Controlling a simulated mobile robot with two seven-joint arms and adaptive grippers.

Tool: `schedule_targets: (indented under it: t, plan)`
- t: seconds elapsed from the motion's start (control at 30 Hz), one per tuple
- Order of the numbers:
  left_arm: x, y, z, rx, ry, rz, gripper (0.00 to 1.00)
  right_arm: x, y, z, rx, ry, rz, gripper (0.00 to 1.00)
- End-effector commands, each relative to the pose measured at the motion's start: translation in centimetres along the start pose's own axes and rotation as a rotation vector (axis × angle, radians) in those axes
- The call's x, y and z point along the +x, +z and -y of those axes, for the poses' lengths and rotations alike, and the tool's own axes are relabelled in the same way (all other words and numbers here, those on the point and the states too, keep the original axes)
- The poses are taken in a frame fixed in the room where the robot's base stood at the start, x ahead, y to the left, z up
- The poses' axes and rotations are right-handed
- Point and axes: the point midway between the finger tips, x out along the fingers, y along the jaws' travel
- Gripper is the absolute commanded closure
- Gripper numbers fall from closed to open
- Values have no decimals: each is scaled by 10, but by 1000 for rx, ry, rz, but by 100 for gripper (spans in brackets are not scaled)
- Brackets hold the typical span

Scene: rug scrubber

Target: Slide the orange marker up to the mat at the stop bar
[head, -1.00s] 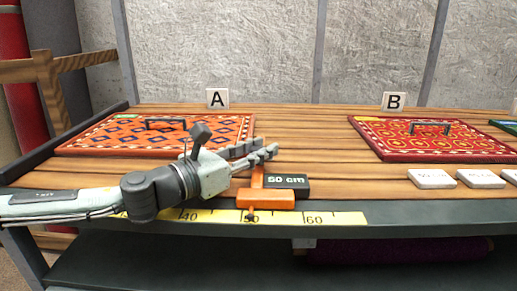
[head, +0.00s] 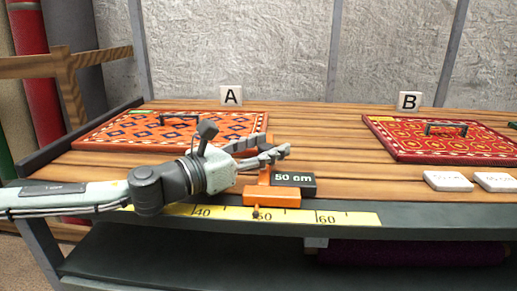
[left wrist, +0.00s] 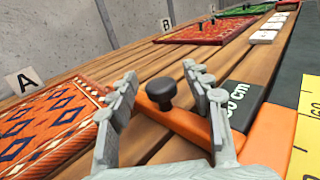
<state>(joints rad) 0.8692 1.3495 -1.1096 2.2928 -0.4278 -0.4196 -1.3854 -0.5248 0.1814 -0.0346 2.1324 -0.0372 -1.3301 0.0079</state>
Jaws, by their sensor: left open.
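The orange marker (head: 270,197) sits at about 50 on the yellow ruler along the table's front edge, with a black "50 cm" block (head: 294,180) attached. Its orange arm reaches back over the wood. In the left wrist view, the marker's black knob (left wrist: 160,93) stands upright between my left gripper's (left wrist: 160,73) open fingers, with gaps on both sides. In the head view, my left gripper (head: 279,146) is above the marker's arm and hides its far part. The orange mat (head: 225,121) under sign A lies near the dark stop bar (head: 80,134) at the left. My right gripper is not in view.
The yellow ruler (head: 345,217) runs along the front edge. A red mat (head: 400,150) lies under sign B (head: 410,101). White tags (head: 447,181) lie in front of it. Bare wood separates the two mats.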

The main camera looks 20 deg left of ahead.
Motion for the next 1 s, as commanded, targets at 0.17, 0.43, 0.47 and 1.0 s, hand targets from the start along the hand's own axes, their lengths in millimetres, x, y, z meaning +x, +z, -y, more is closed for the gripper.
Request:
schedule_targets:
  t: [0.17,0.43,0.47,1.0]
  plan:
    - [-19,-2,-1,2,3,-4,50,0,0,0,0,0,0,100]
    - [-70,-2,-1,7,3,-8,50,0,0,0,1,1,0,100]
    - [-75,-2,0,7,1,-8,50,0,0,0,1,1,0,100]
    - [-120,0,0,0,0,-1,50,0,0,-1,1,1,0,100]
